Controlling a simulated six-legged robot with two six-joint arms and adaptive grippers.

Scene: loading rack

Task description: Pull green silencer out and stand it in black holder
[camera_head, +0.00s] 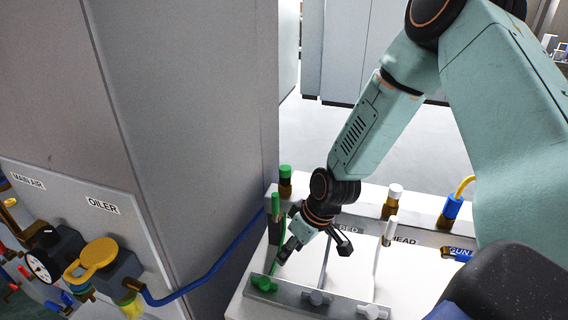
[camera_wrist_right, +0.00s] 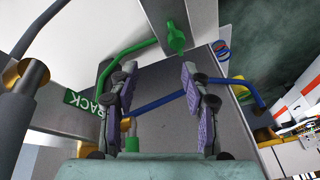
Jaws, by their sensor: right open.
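A green-capped cylinder in a brass fitting (camera_head: 285,178) stands at the back left of the white rack. I cannot tell for sure which is the silencer. In the right wrist view a green piece (camera_wrist_right: 130,127) on brass shows low, near the base of the left finger. My right gripper (camera_head: 316,243) points down over the rack's left end, right of the slim green cylinder. Its fingers also show in the wrist view (camera_wrist_right: 158,78), open, with nothing held between them. I cannot make out the black holder. My left gripper is not in view.
A green valve knob (camera_head: 264,284) with a green hose sits on the front rail (camera_head: 336,308), beside grey knobs. White-capped (camera_head: 395,190) and blue (camera_head: 452,207) fittings stand to the right. A grey cabinet (camera_head: 185,120) and blue hose (camera_head: 205,282) border the left.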

